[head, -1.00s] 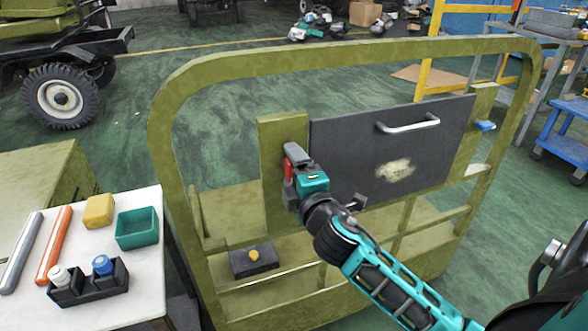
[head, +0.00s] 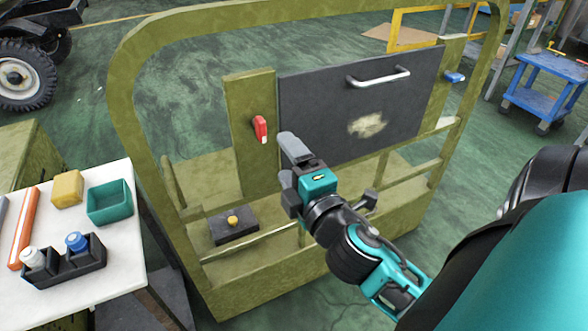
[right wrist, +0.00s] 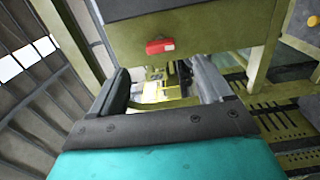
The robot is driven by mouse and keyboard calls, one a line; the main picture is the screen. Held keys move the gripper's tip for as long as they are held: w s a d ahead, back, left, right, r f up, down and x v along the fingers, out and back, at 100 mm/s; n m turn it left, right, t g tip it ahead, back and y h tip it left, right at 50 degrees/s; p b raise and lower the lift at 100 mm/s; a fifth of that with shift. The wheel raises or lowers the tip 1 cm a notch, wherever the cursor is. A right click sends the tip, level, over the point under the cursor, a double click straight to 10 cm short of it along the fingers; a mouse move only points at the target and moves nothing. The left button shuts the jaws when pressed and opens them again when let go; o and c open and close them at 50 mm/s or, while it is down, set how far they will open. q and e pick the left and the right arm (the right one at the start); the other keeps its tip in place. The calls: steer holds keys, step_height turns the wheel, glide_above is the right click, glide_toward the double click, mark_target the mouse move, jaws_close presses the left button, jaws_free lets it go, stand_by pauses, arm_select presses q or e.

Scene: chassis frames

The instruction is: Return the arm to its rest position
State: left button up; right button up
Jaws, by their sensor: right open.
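My right arm comes in from the right in the head view. Its right gripper (head: 284,160) is open and empty, in front of the green frame and just below and right of a red latch (head: 260,128). The latch sits on a green post (head: 250,100) left of the dark panel. The gripper is apart from the latch. In the right wrist view, the two fingers stand wide apart with nothing between them, and the red latch (right wrist: 160,46) lies beyond them. My left gripper is not seen.
The dark panel (head: 310,110) has a metal handle and a worn patch. A black box with a yellow button (head: 232,220) sits below. A white table (head: 110,250) at left holds a green bin, a yellow block and bottles in a black holder. A blue cart (head: 545,90) stands at right.

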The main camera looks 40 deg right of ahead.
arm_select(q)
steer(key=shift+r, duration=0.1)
arm_select(e)
steer(key=shift+v, duration=0.8)
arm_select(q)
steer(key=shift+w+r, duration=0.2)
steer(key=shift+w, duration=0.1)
arm_select(e)
steer(key=shift+f, duration=0.1)
arm_select(q)
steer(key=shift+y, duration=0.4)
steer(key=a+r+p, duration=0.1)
steer(key=p, duration=0.1)
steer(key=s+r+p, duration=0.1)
steer(key=p, duration=0.2)
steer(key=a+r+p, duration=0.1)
steer(key=p, duration=0.1)
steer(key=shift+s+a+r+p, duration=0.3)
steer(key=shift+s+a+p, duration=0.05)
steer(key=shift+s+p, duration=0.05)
arm_select(e)
steer(key=s+a+f+m+g+y, duration=0.2)
steer(key=a+f+m, duration=0.3)
steer(key=f, duration=0.3)
steer(key=s+a+f+m+g+y, duration=0.3)
steer(key=a+f+m+g+y, duration=0.1)
steer(key=f+m, duration=0.3)
steer(key=shift+s+a+f+m+g, duration=0.35)
steer(key=shift+a+f, duration=0.2)
steer(key=shift+f, duration=0.3)
